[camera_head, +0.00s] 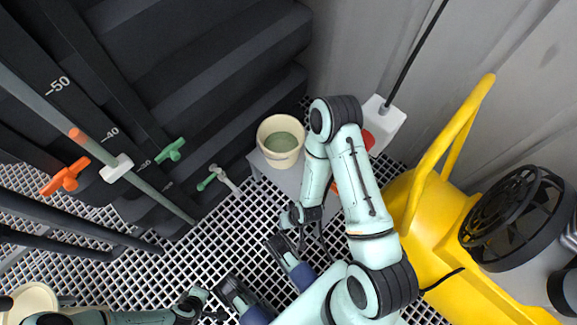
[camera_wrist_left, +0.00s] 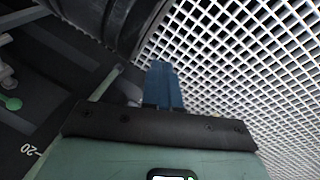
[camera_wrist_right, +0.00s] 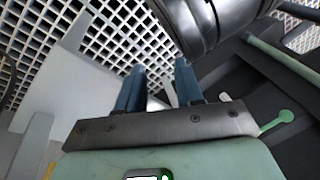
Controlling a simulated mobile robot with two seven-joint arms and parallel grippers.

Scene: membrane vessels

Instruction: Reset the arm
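My right arm comes in from the lower right in the head view, rises to a bent elbow and folds back down. Its small dark gripper (camera_head: 300,235) hangs over the white grating. In the right wrist view the two blue fingers (camera_wrist_right: 158,85) stand apart with nothing between them. My left arm lies low along the bottom left edge of the head view, and its gripper (camera_head: 210,310) is near the bottom edge, partly out of sight. In the left wrist view the blue fingers (camera_wrist_left: 163,85) lie together with nothing visible between them.
A cream bucket (camera_head: 281,141) with greenish content stands beyond my right gripper, beside my right forearm. A yellow machine (camera_head: 440,240) with a black fan guard is close on the right. Dark vessels (camera_head: 180,60), pipes and orange (camera_head: 66,176) and green (camera_head: 170,151) valve handles fill the left. Grating (camera_head: 230,225) lies open centrally.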

